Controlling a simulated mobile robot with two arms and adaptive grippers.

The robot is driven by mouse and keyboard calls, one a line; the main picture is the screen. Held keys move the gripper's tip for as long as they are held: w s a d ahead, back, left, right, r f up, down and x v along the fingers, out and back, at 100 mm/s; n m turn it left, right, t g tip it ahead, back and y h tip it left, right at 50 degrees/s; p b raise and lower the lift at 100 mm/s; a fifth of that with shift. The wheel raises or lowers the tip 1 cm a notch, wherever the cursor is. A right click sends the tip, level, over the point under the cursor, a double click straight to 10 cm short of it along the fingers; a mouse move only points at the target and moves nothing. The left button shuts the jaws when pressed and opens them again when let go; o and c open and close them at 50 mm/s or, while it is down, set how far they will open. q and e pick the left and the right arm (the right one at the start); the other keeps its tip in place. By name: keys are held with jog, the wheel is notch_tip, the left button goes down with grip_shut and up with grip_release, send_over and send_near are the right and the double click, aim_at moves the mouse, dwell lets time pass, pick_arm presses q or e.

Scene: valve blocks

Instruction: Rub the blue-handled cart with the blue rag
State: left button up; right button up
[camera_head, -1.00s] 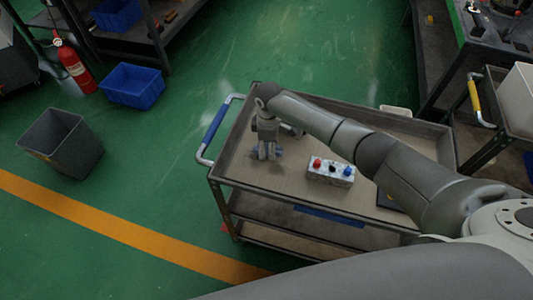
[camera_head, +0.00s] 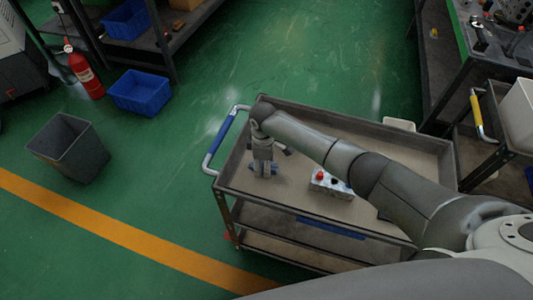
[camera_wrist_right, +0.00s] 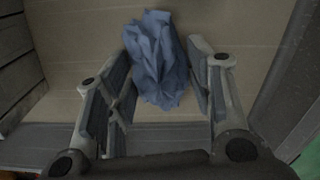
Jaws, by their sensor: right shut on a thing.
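The blue-handled cart (camera_head: 290,190) stands in the middle of the head view, with its blue handle (camera_head: 222,133) at the left end. My right gripper (camera_head: 263,174) points down over the left part of the cart's top tray. It is shut on the blue rag (camera_wrist_right: 158,62), which is crumpled between its fingers in the right wrist view. In the head view only a little blue of the rag shows at the fingertips, low over the tray surface. I cannot tell whether the rag touches the tray. My left gripper is out of view.
A valve block (camera_head: 328,185) with coloured knobs sits on the tray right of the gripper, partly covered by my right arm. A grey bin (camera_head: 68,148), a blue crate (camera_head: 140,92) and a fire extinguisher (camera_head: 84,73) stand at left. A yellow-handled cart (camera_head: 477,115) is at right.

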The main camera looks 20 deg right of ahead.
aim_at(256, 191)
jog(key=shift+s+a, duration=0.2)
jog(key=shift+s, duration=0.1)
jog(key=shift+s+a+p, duration=0.3)
jog(key=shift+s+p, duration=0.2)
jog(key=shift+p, duration=0.15)
jog(key=shift+s+a+p, duration=0.3)
jog(key=shift+s+p, duration=0.2)
jog(key=shift+p, duration=0.1)
jog(key=shift+s+a+p, duration=0.4)
jog(key=shift+s+p, duration=0.1)
jog(key=shift+s, duration=0.1)
jog(key=shift+s+a+f, duration=0.1)
jog(key=shift+s+a, duration=0.05)
jog(key=shift+s, duration=0.05)
jog(key=s+a+p, duration=0.1)
jog(key=s+p, duration=0.1)
jog(key=p, duration=0.1)
jog(key=shift+s+a, duration=0.5)
jog(key=shift+s, duration=0.05)
jog(key=shift+c, duration=0.2)
